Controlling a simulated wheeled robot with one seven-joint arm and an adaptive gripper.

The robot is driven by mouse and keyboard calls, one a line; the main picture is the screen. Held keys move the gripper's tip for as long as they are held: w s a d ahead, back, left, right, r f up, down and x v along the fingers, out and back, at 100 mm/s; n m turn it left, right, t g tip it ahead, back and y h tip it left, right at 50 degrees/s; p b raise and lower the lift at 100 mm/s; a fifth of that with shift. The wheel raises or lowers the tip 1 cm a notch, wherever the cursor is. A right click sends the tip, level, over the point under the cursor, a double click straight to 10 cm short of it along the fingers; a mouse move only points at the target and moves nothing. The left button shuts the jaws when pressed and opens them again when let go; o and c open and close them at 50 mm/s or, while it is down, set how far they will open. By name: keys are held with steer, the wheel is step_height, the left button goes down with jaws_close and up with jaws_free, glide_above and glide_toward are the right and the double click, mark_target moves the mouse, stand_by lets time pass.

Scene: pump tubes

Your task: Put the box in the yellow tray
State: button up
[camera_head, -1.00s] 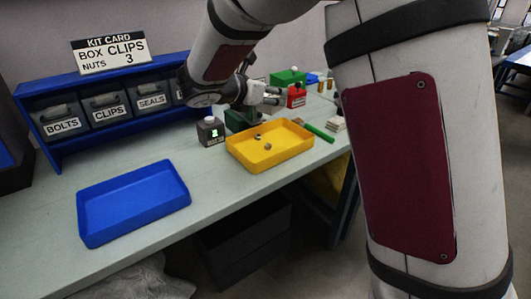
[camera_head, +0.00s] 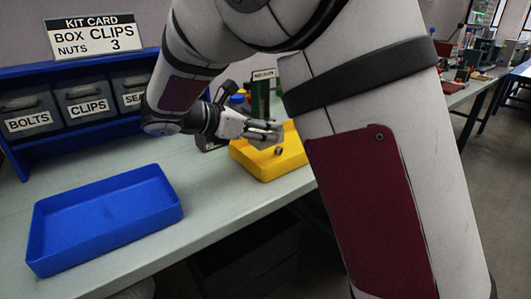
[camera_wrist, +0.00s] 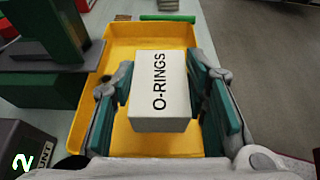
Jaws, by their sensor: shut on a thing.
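My gripper (camera_head: 264,134) is over the yellow tray (camera_head: 285,163) in the head view. In the wrist view, my gripper (camera_wrist: 163,88) is shut on a white box (camera_wrist: 160,92) lettered "O-RINGS", one green-padded finger on each side. The yellow tray (camera_wrist: 125,50) shows behind and around the box in that view. I cannot tell exactly how high the box is above the tray floor. The box is not clearly visible in the head view. A small nut (camera_head: 278,151) shows in the tray, just below the fingers.
A blue tray (camera_head: 105,215) lies at the left on the bench. Labelled bins (camera_head: 88,103) and a kit card (camera_head: 93,38) stand behind. A green device (camera_head: 261,95) stands behind the yellow tray. A dark counter (camera_wrist: 25,145) reading 2 is beside the tray.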

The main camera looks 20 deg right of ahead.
mark_target(256, 146)
step_height(256, 146, down, 5)
steer(key=shift+f+b, duration=0.2)
steer(key=shift+b, duration=0.6)
steer(key=shift+f, duration=0.15)
steer(key=shift+f, duration=0.25)
